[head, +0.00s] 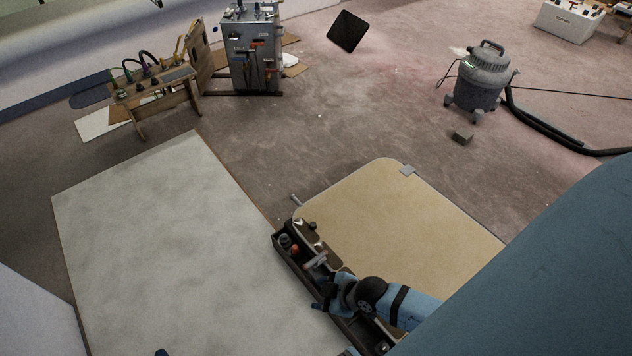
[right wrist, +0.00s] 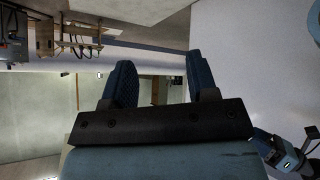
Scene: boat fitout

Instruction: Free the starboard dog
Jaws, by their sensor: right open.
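A tan hatch panel (head: 400,220) with rounded corners lies at the centre right of the head view. A small grey fitting (head: 408,170) sits on its far edge, and another (head: 296,199) at its left corner. I cannot tell which fitting is the starboard dog. My right gripper (head: 325,293) is over the dark tray beside the panel, close to a grey handle-like piece (head: 316,261). In the right wrist view its fingers (right wrist: 162,82) are apart with nothing between them. My left gripper (right wrist: 285,152) seems to show at the right wrist view's lower right; its jaws are unclear.
The dark tray (head: 281,246) holds small parts, one orange-red (head: 295,250). A large pale board (head: 160,230) lies left of it. A tool bench (head: 155,85), metal cabinet (head: 252,50) and vacuum (head: 480,80) with hose stand farther back. Carpet between them is mostly clear.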

